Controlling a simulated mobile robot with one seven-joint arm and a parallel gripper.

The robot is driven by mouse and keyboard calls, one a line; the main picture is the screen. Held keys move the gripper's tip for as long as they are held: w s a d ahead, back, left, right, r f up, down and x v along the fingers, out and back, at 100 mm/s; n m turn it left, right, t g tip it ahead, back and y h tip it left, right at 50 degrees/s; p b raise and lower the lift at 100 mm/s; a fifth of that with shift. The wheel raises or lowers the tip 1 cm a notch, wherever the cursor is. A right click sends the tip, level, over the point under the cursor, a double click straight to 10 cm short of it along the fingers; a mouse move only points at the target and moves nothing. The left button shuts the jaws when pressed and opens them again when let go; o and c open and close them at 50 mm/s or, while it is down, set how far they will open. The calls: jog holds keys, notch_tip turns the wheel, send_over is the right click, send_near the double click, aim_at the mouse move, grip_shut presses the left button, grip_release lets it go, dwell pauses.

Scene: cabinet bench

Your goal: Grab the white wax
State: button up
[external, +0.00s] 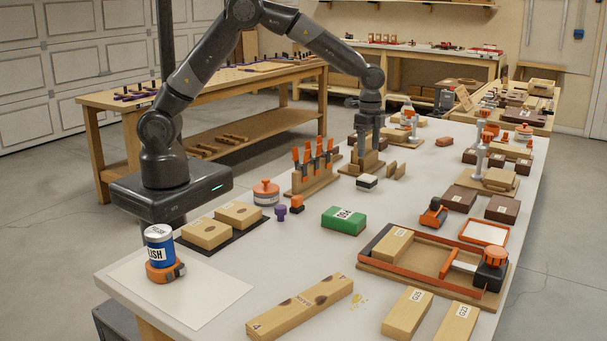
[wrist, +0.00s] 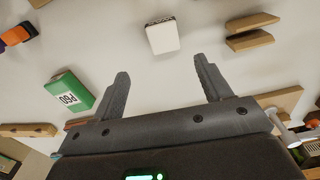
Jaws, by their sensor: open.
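The white wax (external: 367,182) looks like a small white block with a dark lower band, lying on the white bench top. It also shows in the wrist view (wrist: 162,38), just beyond and between my fingertips, with a gap to them. My gripper (wrist: 161,68) is open and empty, its two fingers spread wider than the block. In the external view my gripper (external: 368,140) points down behind the wax, close to a wooden stand; its fingertips are hard to make out there.
A green block (external: 344,220) lies in front of the wax. A rack of orange-handled tools (external: 313,168) stands to its left. Small wooden pieces (external: 396,170) lie to its right; they also show in the wrist view (wrist: 250,30). Bench surface around the wax is bare.

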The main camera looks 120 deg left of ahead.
aim_at(367, 177)
jog(key=f, duration=1.1)
jog(key=shift+a+f, duration=0.35)
jog(key=shift+a, duration=0.05)
jog(key=shift+c, duration=0.3)
jog(key=c, duration=1)
jog(key=shift+c, duration=0.2)
jog(key=shift+r, duration=0.1)
